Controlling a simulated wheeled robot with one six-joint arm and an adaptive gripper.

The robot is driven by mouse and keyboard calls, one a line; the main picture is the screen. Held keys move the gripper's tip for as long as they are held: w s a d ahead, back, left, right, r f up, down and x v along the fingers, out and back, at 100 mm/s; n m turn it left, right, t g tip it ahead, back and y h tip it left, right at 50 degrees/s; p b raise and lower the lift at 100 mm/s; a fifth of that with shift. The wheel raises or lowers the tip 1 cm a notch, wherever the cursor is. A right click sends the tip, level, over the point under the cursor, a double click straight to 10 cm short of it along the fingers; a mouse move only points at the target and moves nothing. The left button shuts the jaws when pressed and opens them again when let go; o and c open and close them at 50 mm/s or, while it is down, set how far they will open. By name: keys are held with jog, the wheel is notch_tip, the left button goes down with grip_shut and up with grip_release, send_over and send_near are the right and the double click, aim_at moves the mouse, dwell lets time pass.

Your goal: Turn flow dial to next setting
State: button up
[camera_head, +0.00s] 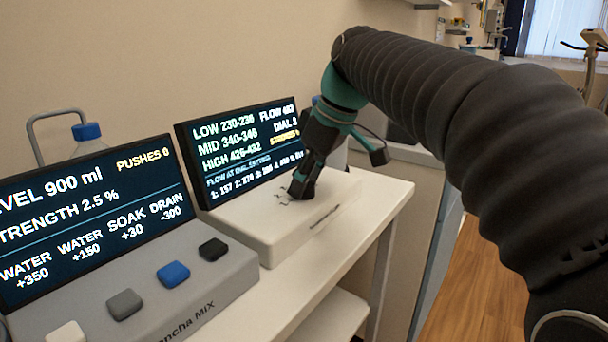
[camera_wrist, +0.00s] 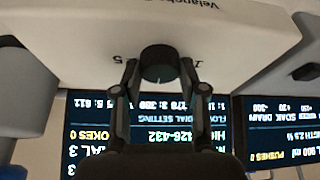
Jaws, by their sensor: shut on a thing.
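The flow dial (camera_wrist: 160,60) is a dark round knob on top of a white box (camera_head: 270,225). In the wrist view the numerals 5 and 1 show beside it. My gripper (camera_wrist: 160,82) is shut on the dial, with one finger on each side of it. In the head view my gripper (camera_head: 302,188) points down onto the box top and hides the dial. The screen (camera_head: 240,150) behind the box lists LOW, MID and HIGH ranges, a flow value and a dial line. The dial line seems to read 3 in the wrist view.
A grey console (camera_head: 215,275) with several coloured buttons and its own screen (camera_head: 85,215) stands at left. A blue-capped bottle (camera_head: 88,133) is behind that screen. The white shelf (camera_head: 385,198) ends just right of the box, with wooden floor beyond.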

jog(key=shift+d, duration=0.1)
dwell(0.4)
jog(key=o, duration=1.1)
jog(key=shift+w, duration=0.1)
jog(key=shift+o, duration=0.2)
jog(key=v, duration=1.2)
jog(key=shift+f, duration=0.1)
jog(key=s+d+f+m+t+h, duration=0.1)
jog(key=s+d+f+m, duration=0.2)
jog(key=s+f, duration=0.3)
jog(key=s+d+f+m+t+h, duration=0.1)
jog(key=s+d+f+m, duration=0.2)
jog(key=f, duration=1.1)
jog(key=s+d+f+m+t+h, duration=0.1)
jog(key=s+d+f+m, duration=0.3)
jog(key=s+f, duration=0.5)
jog(key=shift+s+f+m+h, duration=0.4)
jog(key=shift+f+m+h, duration=0.1)
jog(key=shift+m, duration=0.6)
